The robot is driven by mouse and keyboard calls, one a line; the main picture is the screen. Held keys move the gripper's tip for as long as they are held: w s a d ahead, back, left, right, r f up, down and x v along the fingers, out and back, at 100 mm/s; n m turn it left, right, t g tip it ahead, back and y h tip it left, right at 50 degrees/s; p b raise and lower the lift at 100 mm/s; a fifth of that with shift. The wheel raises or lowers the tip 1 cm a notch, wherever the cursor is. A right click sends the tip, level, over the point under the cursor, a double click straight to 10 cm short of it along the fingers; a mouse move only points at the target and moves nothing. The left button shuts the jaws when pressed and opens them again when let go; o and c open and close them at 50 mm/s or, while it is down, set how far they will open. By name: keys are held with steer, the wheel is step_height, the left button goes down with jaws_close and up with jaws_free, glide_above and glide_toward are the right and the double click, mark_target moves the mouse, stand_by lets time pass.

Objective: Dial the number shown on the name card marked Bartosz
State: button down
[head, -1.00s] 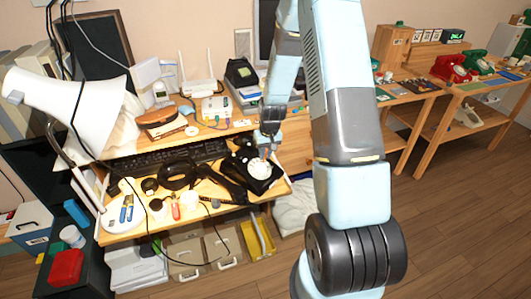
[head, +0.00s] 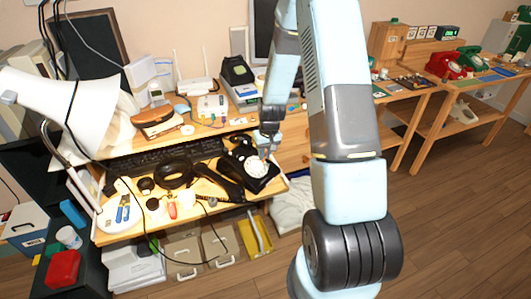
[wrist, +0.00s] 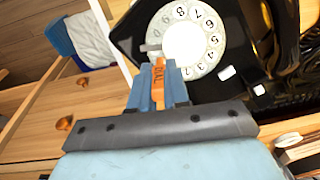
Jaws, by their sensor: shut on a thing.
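A black dial phone (head: 262,184) with a white rotary dial (head: 257,168) sits at the right end of the cluttered desk. In the wrist view the dial (wrist: 184,42) fills the upper middle, its numbers lying rotated. My gripper (wrist: 160,75) is shut on an orange stick (wrist: 158,88) lettered DIAL. The stick's tip is at the dial's lower left edge in that view; I cannot tell whether it touches. In the head view my gripper (head: 268,138) is just above the phone. No name card reading Bartosz is legible.
A black handset (head: 229,180), a headset (head: 176,172) and cables lie left of the phone. A white lamp (head: 70,105) stands at the left. Red (head: 441,64) and green (head: 470,58) phones stand on tables at the back right. Wooden floor between is free.

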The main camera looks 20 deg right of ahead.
steer(key=shift+s+d+f, duration=0.15)
steer(key=shift+s+f, duration=0.05)
steer(key=shift+s, duration=0.15)
steer(key=shift+s+d+r, duration=0.1)
steer(key=shift+s+r, duration=0.1)
steer(key=shift+r, duration=0.25)
steer(key=shift+s+d+r, duration=0.1)
steer(key=shift+s+r, duration=0.05)
steer(key=shift+r, duration=0.35)
step_height(320, 180, up, 6)
steer(key=s+d, duration=0.1)
steer(key=s, duration=0.1)
steer(key=shift+s+d, duration=0.2)
steer(key=shift+d, duration=0.05)
steer(key=shift+r, duration=0.1)
stand_by(1.4)
